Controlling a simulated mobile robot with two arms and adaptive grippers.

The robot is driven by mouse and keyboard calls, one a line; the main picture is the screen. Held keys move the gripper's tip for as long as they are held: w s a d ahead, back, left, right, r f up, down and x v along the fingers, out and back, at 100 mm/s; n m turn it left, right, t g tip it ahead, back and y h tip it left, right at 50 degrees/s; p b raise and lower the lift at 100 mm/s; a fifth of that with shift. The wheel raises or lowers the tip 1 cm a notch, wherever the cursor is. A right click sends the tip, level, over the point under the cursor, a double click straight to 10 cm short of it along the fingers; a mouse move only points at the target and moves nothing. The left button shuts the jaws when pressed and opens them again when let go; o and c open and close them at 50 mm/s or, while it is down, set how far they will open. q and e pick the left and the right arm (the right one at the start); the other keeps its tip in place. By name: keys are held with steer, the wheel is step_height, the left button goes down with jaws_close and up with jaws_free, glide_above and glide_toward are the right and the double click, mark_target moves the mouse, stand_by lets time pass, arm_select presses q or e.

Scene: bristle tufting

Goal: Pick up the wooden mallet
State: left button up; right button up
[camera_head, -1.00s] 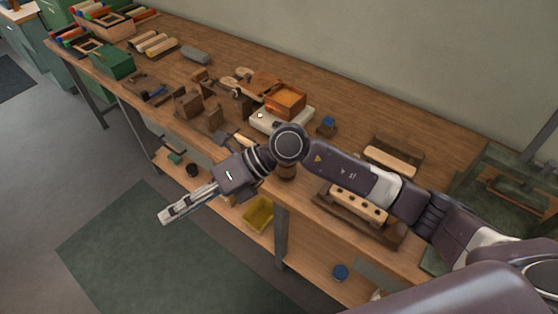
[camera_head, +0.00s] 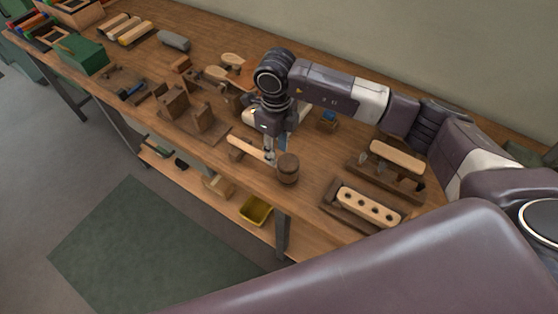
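The wooden mallet lies on the workbench near its front edge. Its dark barrel-shaped head (camera_head: 288,169) is at the right end, and its pale handle (camera_head: 246,148) runs up and to the left. My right gripper (camera_head: 271,155) points down at the handle, close beside the head. Its fingers are small and partly overlap the handle, so I cannot tell whether they are open or shut on it. My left gripper is not in view.
The wooden workbench (camera_head: 310,190) holds a block with several holes (camera_head: 368,207) and a pale brush block (camera_head: 397,156) on the right. Wooden stands (camera_head: 203,118) are left of the mallet. A yellow bin (camera_head: 255,210) sits below. A grey wall rises behind.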

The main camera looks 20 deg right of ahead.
mark_target(261, 155)
step_height(261, 155, down, 2)
steer(key=shift+a+f+p, duration=0.1)
steer(key=shift+f+p, duration=0.05)
steer(key=shift+p, duration=0.6)
step_height(261, 155, down, 3)
steer(key=shift+w+r, duration=0.15)
steer(key=shift+r, duration=0.05)
steer(key=shift+f, duration=0.3)
jaws_close()
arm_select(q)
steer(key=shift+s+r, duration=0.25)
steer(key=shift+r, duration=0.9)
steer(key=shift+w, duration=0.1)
